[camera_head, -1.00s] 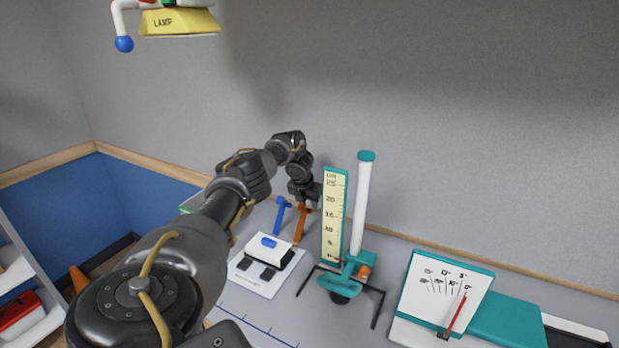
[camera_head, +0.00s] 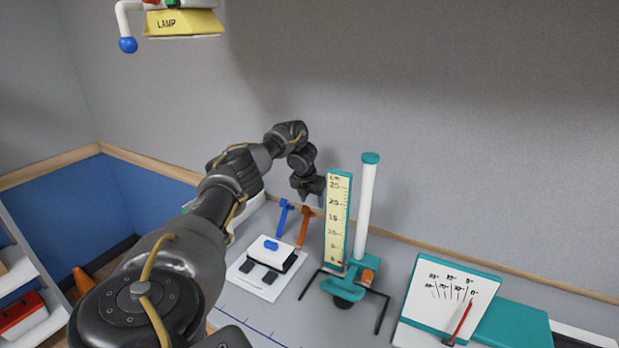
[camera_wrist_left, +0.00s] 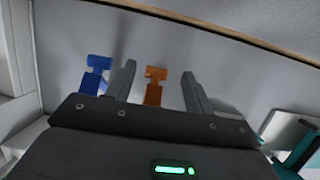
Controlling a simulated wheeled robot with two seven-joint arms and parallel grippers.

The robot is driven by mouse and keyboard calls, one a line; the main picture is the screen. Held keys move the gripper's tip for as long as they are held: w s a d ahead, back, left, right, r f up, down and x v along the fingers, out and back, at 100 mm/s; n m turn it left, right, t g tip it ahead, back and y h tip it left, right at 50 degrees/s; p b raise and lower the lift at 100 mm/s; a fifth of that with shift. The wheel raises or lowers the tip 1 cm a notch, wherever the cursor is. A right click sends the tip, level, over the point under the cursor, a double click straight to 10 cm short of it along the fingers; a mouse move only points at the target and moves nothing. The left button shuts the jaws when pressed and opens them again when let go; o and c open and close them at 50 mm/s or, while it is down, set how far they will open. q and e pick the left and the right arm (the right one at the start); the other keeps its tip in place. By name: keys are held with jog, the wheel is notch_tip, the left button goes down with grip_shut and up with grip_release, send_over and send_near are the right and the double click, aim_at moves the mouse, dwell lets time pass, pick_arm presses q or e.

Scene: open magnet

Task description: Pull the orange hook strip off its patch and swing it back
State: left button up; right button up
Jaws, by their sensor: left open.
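The orange hook strip (camera_head: 305,226) stands up behind the white block with dark patches (camera_head: 265,266), leaning a little, with a crosspiece at its top. A similar blue strip (camera_head: 284,217) stands to its left. My left gripper (camera_head: 308,203) is at the top of the orange strip, pointing down. In the left wrist view, the open fingers (camera_wrist_left: 158,88) stand on both sides of the orange strip (camera_wrist_left: 155,88), with a gap on each side. The blue strip (camera_wrist_left: 95,78) is outside the left finger. Whether the orange strip's foot touches a patch is hidden. My right gripper is out of view.
A yellow ruler (camera_head: 337,220) and a white post on a teal stand (camera_head: 343,289) are close to the right of the strips. A dial board (camera_head: 446,299) stands further right. The wall is behind.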

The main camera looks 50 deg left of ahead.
pick_arm(q)
jog(key=v, duration=0.5)
jog(key=shift+s+r+p, duration=0.1)
jog(key=shift+r+p, duration=0.2)
jog(key=shift+r, duration=0.05)
jog(key=shift+s+d+r+p, duration=0.1)
jog(key=shift+s+r+p, duration=0.1)
jog(key=shift+r+p, duration=0.3)
